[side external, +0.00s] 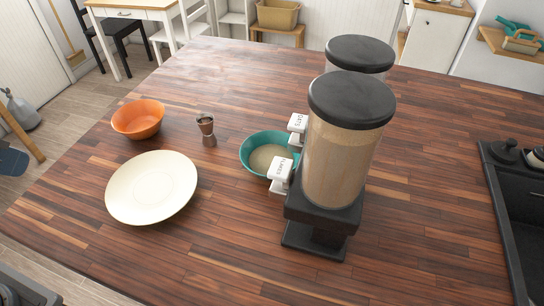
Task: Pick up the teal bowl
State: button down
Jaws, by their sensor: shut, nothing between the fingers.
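The teal bowl (246,158) stands upright on the wooden counter, near the middle of the side external view. Something pale tan and grainy-looking covers its inside. Two white dispenser spouts with printed labels overlap its right side in the picture, so part of the rim is hidden. I cannot tell how much height lies between the spouts and the rim. My gripper is not in view.
Two black-lidded dispensers (341,165) stand close on the bowl's right. A black sink (520,215) is at far right. The front counter (215,250) is clear.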

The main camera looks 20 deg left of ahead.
jog(key=c, duration=1.8)
grip_release()
jog(key=o, duration=0.8)
jog(key=shift+c, duration=0.2)
jog(key=shift+r, duration=0.1)
